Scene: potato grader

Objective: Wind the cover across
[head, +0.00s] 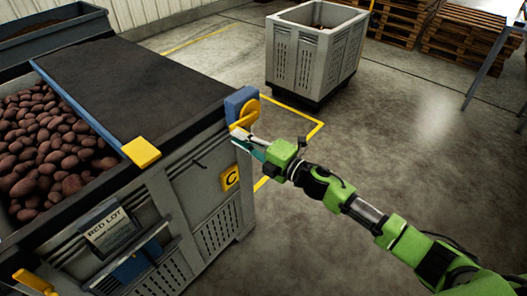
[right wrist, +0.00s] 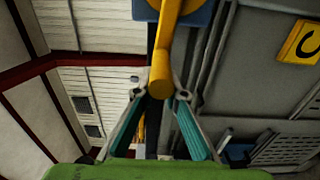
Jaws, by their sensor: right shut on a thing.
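The dark cover (head: 135,80) lies over the right part of the crate (head: 185,172). A blue bar (head: 78,108) runs along its left edge, with a yellow block (head: 141,152) at the near end. Red potatoes (head: 45,140) lie open to the left of the bar. A yellow crank (head: 246,113) sits on a blue housing (head: 233,100) at the crate's near right corner. My right gripper (head: 246,142) is shut on the crank's handle. In the right wrist view, the yellow handle (right wrist: 162,75) stands between the fingertips (right wrist: 160,95). My left gripper is not in view.
A label reading RED LOT (head: 108,230) and a yellow C sign (head: 230,178) are on the crate's front. A grey bin (head: 312,55) stands behind, with wooden pallets (head: 460,40) at the back right.

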